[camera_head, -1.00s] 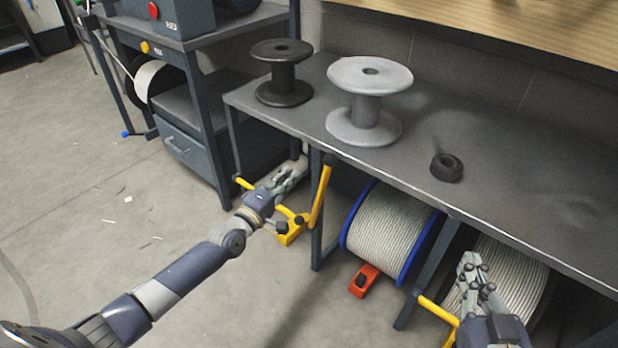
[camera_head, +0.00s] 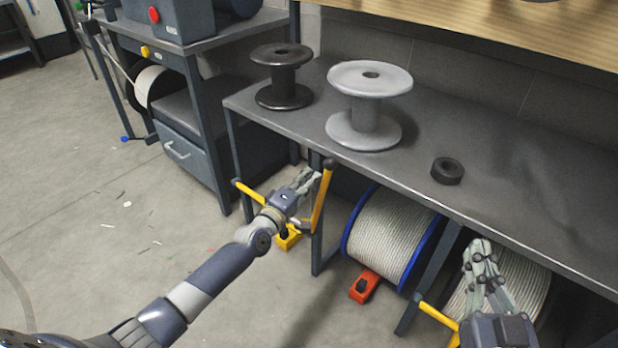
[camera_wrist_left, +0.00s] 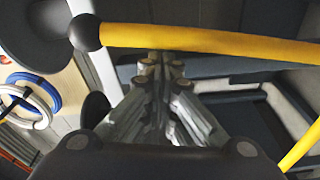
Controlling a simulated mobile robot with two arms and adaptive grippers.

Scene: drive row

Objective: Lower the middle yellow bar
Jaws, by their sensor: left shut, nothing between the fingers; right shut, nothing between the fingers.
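The middle yellow bar (camera_head: 322,203) stands nearly upright at the front of the bench, with a dark ball knob at its top. In the left wrist view the bar (camera_wrist_left: 215,41) crosses the top of the picture, its dark knob at the left end. My left gripper (camera_head: 310,177) is shut and empty, its fingertips close beside the bar's left side, below the knob. I cannot tell whether they touch it. In the left wrist view the fingers (camera_wrist_left: 161,66) point at the bar. My right gripper (camera_head: 479,246) is shut and empty, in front of the bench at the lower right.
Other yellow bars stick out at the left (camera_head: 249,192) and lower right (camera_head: 437,315). A blue-rimmed rope reel (camera_head: 392,238) and a red block (camera_head: 363,287) are below the bench (camera_head: 400,170). A black spool (camera_head: 283,78), grey spool (camera_head: 367,105) and black ring (camera_head: 447,171) stand on it.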

